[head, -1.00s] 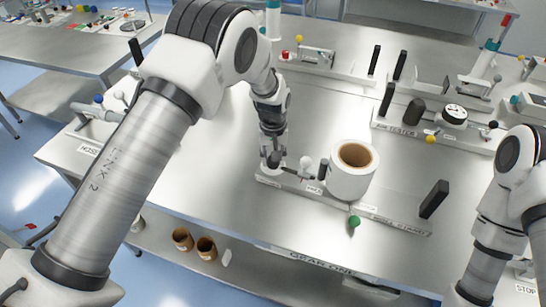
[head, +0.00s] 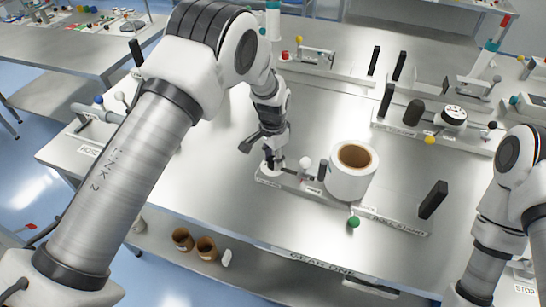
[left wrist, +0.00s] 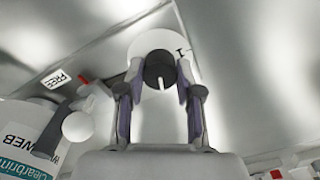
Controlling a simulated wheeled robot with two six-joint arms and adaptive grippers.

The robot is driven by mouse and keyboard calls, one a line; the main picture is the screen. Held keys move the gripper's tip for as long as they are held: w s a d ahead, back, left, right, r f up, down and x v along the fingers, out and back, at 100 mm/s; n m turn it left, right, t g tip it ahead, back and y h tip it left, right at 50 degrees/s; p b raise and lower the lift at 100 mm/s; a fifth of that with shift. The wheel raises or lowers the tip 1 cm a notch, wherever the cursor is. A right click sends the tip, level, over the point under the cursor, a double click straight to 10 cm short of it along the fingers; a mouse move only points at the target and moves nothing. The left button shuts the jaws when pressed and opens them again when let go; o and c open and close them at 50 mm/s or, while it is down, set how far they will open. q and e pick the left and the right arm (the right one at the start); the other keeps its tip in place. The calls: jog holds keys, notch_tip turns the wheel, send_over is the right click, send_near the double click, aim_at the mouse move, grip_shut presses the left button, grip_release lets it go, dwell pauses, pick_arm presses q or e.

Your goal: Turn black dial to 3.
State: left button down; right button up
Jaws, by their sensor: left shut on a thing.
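The black dial (left wrist: 158,64) sits on a white disc (left wrist: 146,44) in the left wrist view. A white mark on the dial points toward the bottom of that picture. A "1" shows at the disc's right; other numbers are hidden or unreadable. My left gripper (left wrist: 160,80) is shut on the dial, one finger on each side. In the head view my left gripper (head: 271,158) points down at the left end of the roll stand's rail, and it hides the dial there. My right gripper is out of the picture; only its arm shows at the right.
Right of the left gripper are a white-knobbed lever (head: 305,162) and a white roll (head: 350,178). A green ball (head: 353,222) and a black upright plate (head: 433,199) stand along the rail (head: 395,223). Other stations line the back.

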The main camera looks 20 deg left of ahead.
aim_at(273, 159)
pick_arm(q)
jog(key=shift+m, duration=1.2)
jog(key=c, duration=0.8)
grip_release()
jog(key=shift+f, duration=0.1)
jog(key=shift+o, duration=0.2)
notch_tip(273, 159, up, 12)
